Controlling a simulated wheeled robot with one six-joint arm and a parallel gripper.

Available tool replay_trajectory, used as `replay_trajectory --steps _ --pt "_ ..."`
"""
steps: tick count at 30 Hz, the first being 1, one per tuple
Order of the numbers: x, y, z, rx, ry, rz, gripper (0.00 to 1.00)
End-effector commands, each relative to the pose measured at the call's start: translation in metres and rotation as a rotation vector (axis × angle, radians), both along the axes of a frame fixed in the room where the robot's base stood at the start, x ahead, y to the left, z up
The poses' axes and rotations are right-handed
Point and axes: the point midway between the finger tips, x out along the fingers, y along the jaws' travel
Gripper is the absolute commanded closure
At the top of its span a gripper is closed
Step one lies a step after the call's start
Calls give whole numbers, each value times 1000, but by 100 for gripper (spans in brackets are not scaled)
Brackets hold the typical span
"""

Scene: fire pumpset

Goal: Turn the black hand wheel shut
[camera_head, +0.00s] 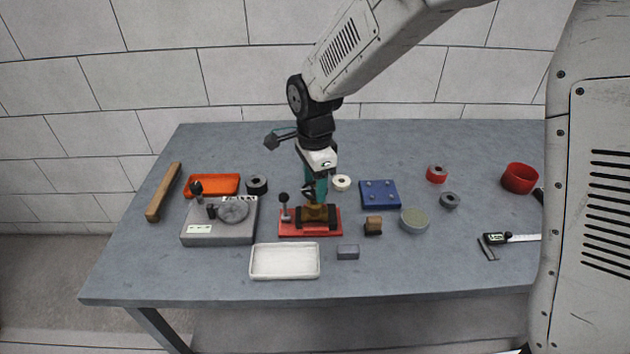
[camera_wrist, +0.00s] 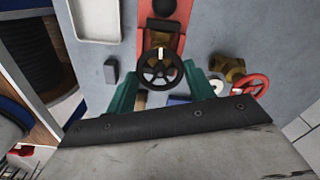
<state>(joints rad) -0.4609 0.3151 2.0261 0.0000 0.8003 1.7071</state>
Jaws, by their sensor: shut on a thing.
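The black hand wheel (camera_wrist: 160,71) is in the middle of the wrist view, with a pale mark on its rim at the top. It sits over a red base (camera_wrist: 160,32), which also shows in the head view (camera_head: 287,232). My gripper (camera_wrist: 160,82) has its two green fingers on opposite sides of the wheel, shut on it. In the head view my gripper (camera_head: 318,188) reaches down over the brass valve body (camera_head: 318,212) on the red base. The wheel is hard to make out there.
A white tray (camera_head: 284,274) and a grey block (camera_head: 348,252) lie in front. A grey instrument (camera_head: 190,236) stands left, a brown block (camera_head: 373,226) and a blue plate (camera_head: 380,200) right. A second valve with a red wheel (camera_wrist: 266,84) shows in the wrist view.

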Motion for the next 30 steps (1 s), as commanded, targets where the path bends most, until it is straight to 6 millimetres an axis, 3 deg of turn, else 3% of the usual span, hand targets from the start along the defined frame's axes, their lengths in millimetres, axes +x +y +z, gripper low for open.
replay_trajectory --steps 8,9,11,12,22,30 --pt "0 0 0 0 -1 0 70" --pt "0 0 0 0 -1 0 44" --pt "0 0 0 0 -1 1 28" --pt "0 0 0 0 -1 1 25" --pt "1 0 5 1 -3 1 25" --pt "1 1 49 2 -5 1 25"
